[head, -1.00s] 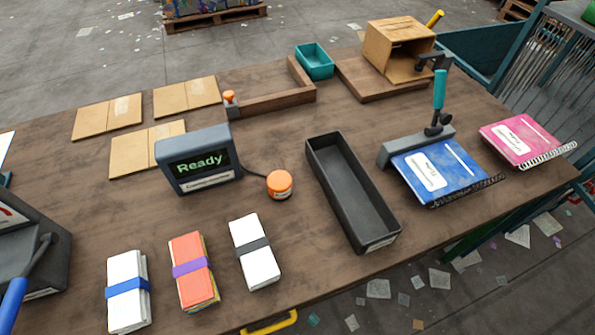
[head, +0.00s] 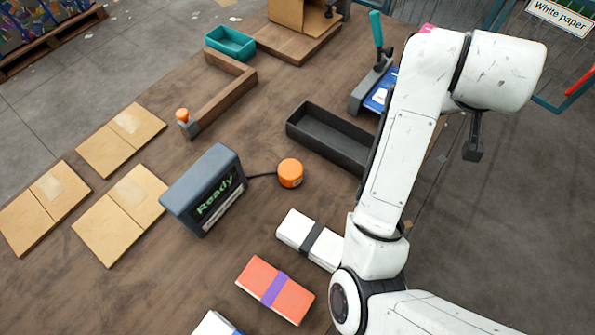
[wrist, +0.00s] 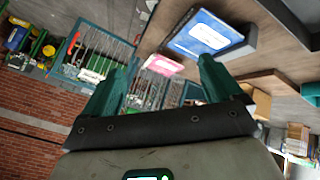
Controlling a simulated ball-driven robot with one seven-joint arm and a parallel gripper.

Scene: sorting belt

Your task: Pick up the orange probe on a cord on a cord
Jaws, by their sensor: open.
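The orange probe (head: 290,172) is a short round orange puck on the brown table in the head view. A dark cord runs from it left to the grey box with a "Ready" screen (head: 204,189). In the wrist view, the two teal fingers of my gripper (wrist: 160,85) stand apart with nothing between them. They point across the room and the table's far part, and the probe is not in that view. My white arm rises at the right in the head view, well to the right of the probe.
A black tray (head: 312,142) lies behind the probe. White (head: 295,228) and orange (head: 262,290) banded bundles lie in front. Flat cardboard pieces (head: 120,215) lie left. A blue notebook (wrist: 207,36) and a pink one (wrist: 163,65) show in the wrist view.

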